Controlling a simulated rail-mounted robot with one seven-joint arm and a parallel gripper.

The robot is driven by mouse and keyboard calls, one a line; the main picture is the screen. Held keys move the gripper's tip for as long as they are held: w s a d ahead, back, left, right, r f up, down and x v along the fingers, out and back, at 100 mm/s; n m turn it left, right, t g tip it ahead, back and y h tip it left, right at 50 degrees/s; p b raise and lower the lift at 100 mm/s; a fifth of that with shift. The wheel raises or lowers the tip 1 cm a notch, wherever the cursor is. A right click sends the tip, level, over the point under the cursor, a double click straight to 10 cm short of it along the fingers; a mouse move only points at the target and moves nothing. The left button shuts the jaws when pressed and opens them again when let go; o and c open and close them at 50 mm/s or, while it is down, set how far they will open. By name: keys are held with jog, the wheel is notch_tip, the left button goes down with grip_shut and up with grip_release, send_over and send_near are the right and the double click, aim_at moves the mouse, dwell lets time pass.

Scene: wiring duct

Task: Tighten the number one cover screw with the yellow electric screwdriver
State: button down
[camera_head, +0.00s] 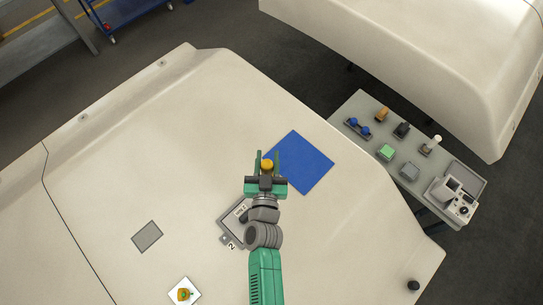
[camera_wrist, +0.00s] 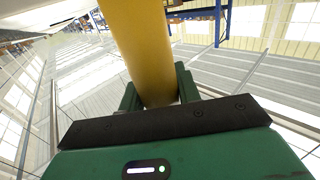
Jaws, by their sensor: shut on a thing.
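My gripper (camera_head: 267,161) is shut on the yellow electric screwdriver (camera_head: 267,166), over the near-left part of the blue mat. In the wrist view the screwdriver is a smooth yellow cylinder (camera_wrist: 146,45) between the green fingers (camera_wrist: 158,92); its tip is out of view. A grey cover (camera_head: 230,217) with a light label lies on the cream surface, below and left of my gripper. My arm hides its right part. A "2" is marked by its lower tab (camera_head: 225,239). The number one screw cannot be made out.
The blue mat (camera_head: 309,165) is otherwise bare. A grey square (camera_head: 147,236) lies at left. A white square (camera_head: 173,298) at the bottom carries a yellow-orange item (camera_head: 184,294). A side table (camera_head: 352,109) at right holds several small items. The upper-left cream surface is clear.

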notch_tip(320, 180, down, 5)
jog(key=b, duration=0.4)
jog(key=shift+f+b, duration=0.1)
jog(key=shift+b, duration=0.2)
jog(key=shift+p, duration=0.3)
dwell(0.7)
jog(key=shift+f+b, duration=0.65)
jog(key=shift+f, duration=0.35)
dwell(2.2)
notch_tip(320, 180, up, 6)
jog(key=p, duration=0.6)
jog(key=shift+r, duration=0.2)
jog(key=shift+f, duration=0.1)
